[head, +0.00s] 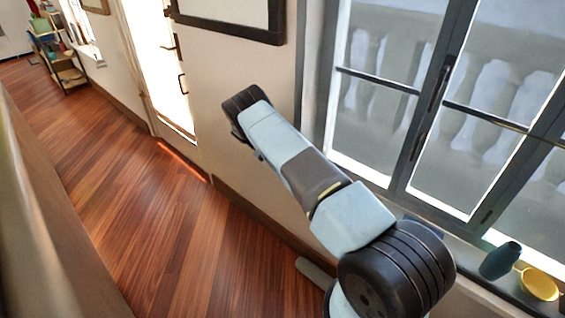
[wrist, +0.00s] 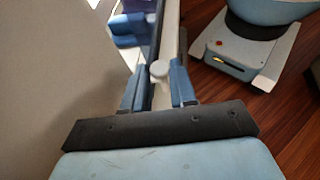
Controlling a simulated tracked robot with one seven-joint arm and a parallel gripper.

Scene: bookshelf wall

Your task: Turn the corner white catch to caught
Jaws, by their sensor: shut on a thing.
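In the wrist view, a small white catch (wrist: 159,70) with a rounded end shows between the two blue fingers of my gripper (wrist: 157,88). The fingers are shut on it, one on each side. A pale upright bar (wrist: 169,32) runs up just beyond the catch, with a blue part beside it at the upper left. Whether the catch is turned to caught cannot be told from this angle. In the head view, my arm reaches up and left towards the wall, and its fingers and the catch are hidden there.
In the head view, a dark-framed window (head: 424,115) is right of my arm. A teal vase (head: 500,261) and a yellow cup (head: 539,284) stand on its sill. A bright doorway is farther left, and a shelf (head: 60,62) stands far back. The wooden floor (head: 110,190) is clear.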

